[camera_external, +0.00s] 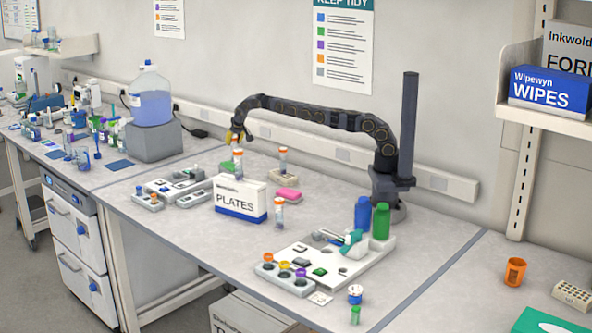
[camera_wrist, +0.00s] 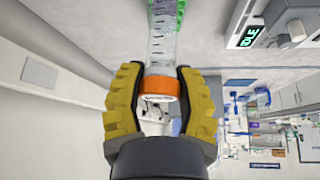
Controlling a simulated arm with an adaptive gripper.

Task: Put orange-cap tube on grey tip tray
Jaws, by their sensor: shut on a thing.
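My gripper (camera_external: 238,138) has its yellow fingers closed around the orange-cap end of a clear tube. In the wrist view the orange cap (camera_wrist: 165,90) sits between the yellow fingertips (camera_wrist: 160,100), with the clear tube (camera_wrist: 161,42) running up the picture to a green thing (camera_wrist: 167,8). In the external view this tube (camera_external: 238,158) is upright behind the PLATES box; I cannot tell whether its foot touches anything. Two other orange-cap tubes stand on the bench, one at the back (camera_external: 283,160) and one nearer (camera_external: 279,213). Grey trays (camera_external: 195,199) lie left of the box; which is the tip tray is unclear.
The white-and-blue PLATES box (camera_external: 240,199) stands in front of the held tube. A pink block (camera_external: 288,195) lies right of it. A blue-liquid carboy (camera_external: 151,98) stands at the left. Blue (camera_external: 362,214) and green (camera_external: 381,221) bottles stand near my base.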

